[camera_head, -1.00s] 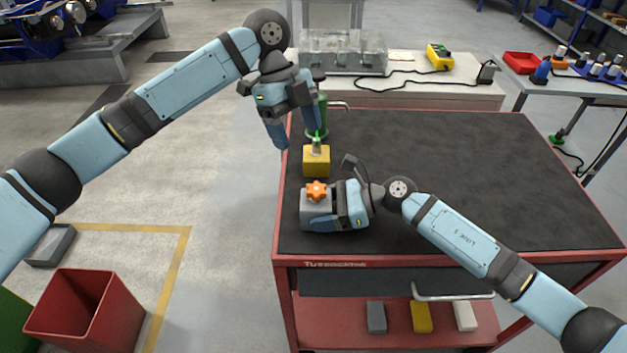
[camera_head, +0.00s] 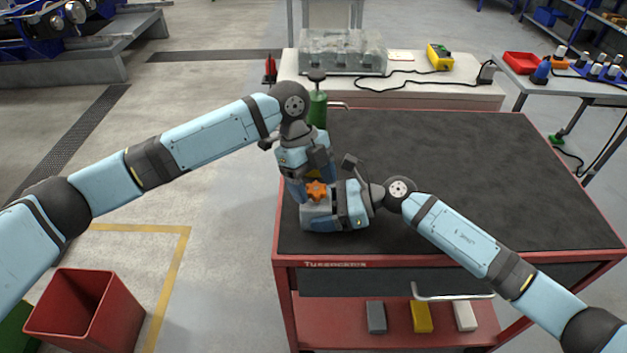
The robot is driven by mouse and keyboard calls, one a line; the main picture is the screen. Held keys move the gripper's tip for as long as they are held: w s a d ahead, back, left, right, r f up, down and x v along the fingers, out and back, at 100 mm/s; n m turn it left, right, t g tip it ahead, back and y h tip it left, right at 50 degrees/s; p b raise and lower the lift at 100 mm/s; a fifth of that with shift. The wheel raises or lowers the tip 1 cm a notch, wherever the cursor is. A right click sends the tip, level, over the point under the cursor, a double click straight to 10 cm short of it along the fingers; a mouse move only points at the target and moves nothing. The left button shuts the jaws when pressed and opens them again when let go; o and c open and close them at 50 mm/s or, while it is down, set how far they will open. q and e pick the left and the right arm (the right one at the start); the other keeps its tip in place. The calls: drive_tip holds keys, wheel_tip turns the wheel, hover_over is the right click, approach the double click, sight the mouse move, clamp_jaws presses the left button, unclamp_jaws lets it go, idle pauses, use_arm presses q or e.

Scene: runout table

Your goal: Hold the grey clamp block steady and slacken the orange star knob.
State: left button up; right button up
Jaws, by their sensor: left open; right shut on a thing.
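The grey clamp block (camera_head: 316,218) sits near the front left corner of the black-topped table. The orange star knob (camera_head: 316,190) is on top of it. My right gripper (camera_head: 325,216) comes in from the right and is shut on the block. My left gripper (camera_head: 312,194) points down from above and behind, its open fingers at the knob, one on its left side. I cannot tell whether they touch it. The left gripper hides the yellow block behind the knob.
A green bottle-like object (camera_head: 317,108) stands at the table's (camera_head: 450,160) far left corner, close behind my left gripper. The table top to the right is clear. A red bin (camera_head: 82,310) stands on the floor at left. Several small blocks lie on the lower shelf.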

use_arm(q)
drive_tip(key=c, duration=0.9)
drive_tip(key=shift+c, duration=0.2)
